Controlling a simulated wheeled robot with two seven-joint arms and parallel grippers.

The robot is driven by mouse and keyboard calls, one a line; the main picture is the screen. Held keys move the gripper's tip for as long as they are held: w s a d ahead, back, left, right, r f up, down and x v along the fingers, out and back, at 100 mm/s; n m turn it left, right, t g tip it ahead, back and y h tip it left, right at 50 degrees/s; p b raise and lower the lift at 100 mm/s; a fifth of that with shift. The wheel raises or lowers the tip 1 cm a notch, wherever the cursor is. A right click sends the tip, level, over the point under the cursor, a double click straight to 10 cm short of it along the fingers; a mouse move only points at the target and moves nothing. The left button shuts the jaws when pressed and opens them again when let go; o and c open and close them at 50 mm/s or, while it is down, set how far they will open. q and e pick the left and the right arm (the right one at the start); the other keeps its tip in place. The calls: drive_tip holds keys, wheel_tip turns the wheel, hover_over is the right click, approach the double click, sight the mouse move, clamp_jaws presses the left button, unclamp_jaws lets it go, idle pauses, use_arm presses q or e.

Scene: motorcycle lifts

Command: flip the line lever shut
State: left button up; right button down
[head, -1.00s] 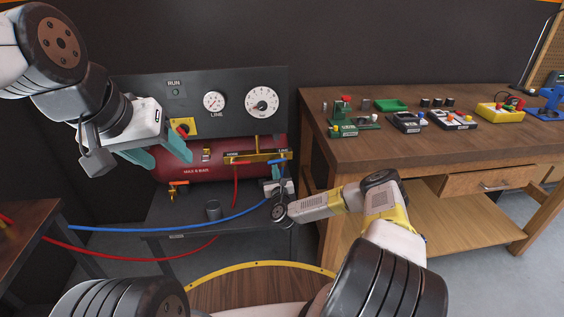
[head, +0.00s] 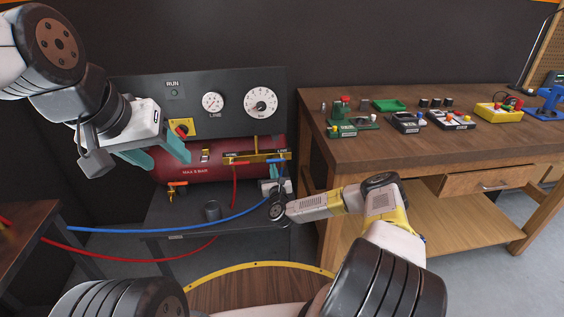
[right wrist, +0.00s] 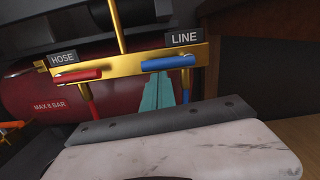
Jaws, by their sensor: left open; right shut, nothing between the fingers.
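The line lever (right wrist: 168,62) has a blue handle and lies nearly level across the gold manifold under the LINE label (right wrist: 184,38). It also shows in the head view (head: 276,161). A blue hose drops from its valve, crosswise to the handle. My right gripper (right wrist: 165,94) is shut and empty; its teal fingers are just below the blue handle, and I cannot tell whether they touch it. My left gripper (head: 160,153) is open and empty, in front of the panel and the tank's left end.
A red hose lever (right wrist: 78,75) lies level to the left under the HOSE label. The dark red tank (head: 190,172) sits behind on a dark stand. A red knob on a yellow plate (head: 182,128) is beside my left gripper. A wooden workbench (head: 400,150) stands at right.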

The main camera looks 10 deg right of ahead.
drive_tip(key=s+f, duration=0.4)
drive_tip(key=s, duration=0.6)
drive_tip(key=shift+s+f, duration=0.2)
drive_tip(key=shift+s, duration=0.2)
drive_tip(key=w+a+r+n+g+y, duration=0.35)
drive_tip(key=r+n+g+y, duration=0.45)
drive_tip(key=n, duration=0.9)
drive_tip(key=s+d+r+n+g+h, duration=0.1)
drive_tip(key=s+d+r+n+h, duration=0.2)
drive_tip(key=r+n, duration=0.45)
drive_tip(key=s+d+r+n+g+h, duration=0.1)
drive_tip(key=s+d+r+n+h, duration=0.2)
drive_tip(key=r, duration=0.8)
drive_tip(key=s+d+r+n+g, duration=0.1)
drive_tip(key=s+d+r+n, duration=0.1)
drive_tip(key=s+r, duration=0.55)
drive_tip(key=s+d+r+n, duration=0.1)
drive_tip(key=s+r+n, duration=0.2)
drive_tip(key=s+r, duration=0.4)
drive_tip(key=s+r+n+g, duration=0.1)
drive_tip(key=s+r+n, duration=0.2)
drive_tip(key=s, duration=1.4)
drive_tip(key=shift+r, duration=0.2)
